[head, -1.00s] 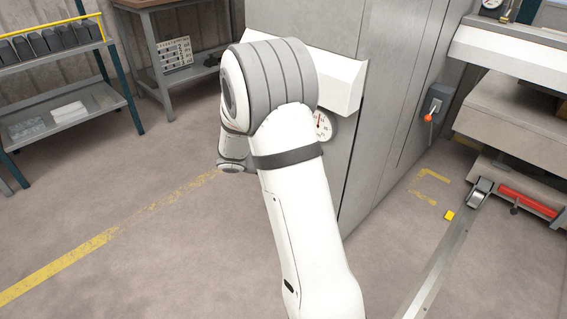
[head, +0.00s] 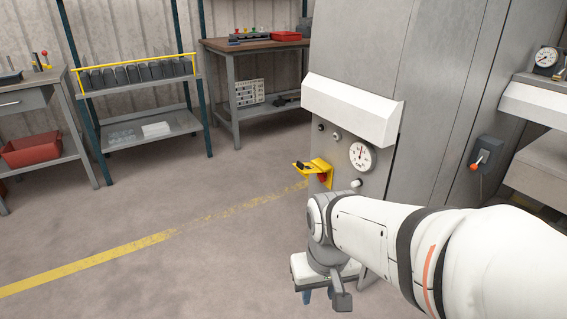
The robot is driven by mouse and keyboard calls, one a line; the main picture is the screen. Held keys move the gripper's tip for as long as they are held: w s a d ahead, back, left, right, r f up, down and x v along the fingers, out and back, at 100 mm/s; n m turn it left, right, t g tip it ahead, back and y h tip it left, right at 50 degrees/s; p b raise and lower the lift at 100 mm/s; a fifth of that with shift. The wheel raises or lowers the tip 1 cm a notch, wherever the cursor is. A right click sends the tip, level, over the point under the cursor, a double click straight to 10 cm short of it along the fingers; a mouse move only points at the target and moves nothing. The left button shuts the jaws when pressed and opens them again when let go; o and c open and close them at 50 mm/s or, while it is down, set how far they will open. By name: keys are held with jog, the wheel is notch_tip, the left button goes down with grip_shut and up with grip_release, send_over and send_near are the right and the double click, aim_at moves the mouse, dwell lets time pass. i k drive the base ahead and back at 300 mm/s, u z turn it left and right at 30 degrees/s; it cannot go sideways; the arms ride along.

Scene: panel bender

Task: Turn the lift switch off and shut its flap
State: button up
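A yellow fitting (head: 316,170) with a dark part on top and a red part at its right sticks out from the front of the grey machine cabinet. It looks like the lift switch with its flap standing out, but it is too small to tell the switch position. My gripper (head: 319,296) hangs low in front of the cabinet, below the yellow fitting and apart from it. Its fingers point down and are partly hidden and small, so I cannot tell whether they are open. I see nothing held between them.
A round gauge (head: 361,156) and small knobs sit on the cabinet under a white sloped hood (head: 352,108). A grey box with an orange-tipped lever (head: 478,160) is on the cabinet's right side. Shelving (head: 150,132) and a workbench stand behind. The floor at left is clear.

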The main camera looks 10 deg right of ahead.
aim_at(321, 176)
jog(key=k, duration=0.95)
jog(key=u, duration=0.6)
jog(key=i, duration=2.05)
jog(key=z, duration=0.6)
jog(key=k, duration=0.95)
jog(key=z, duration=0.15)
jog(key=i, duration=1.1)
jog(key=u, duration=0.05)
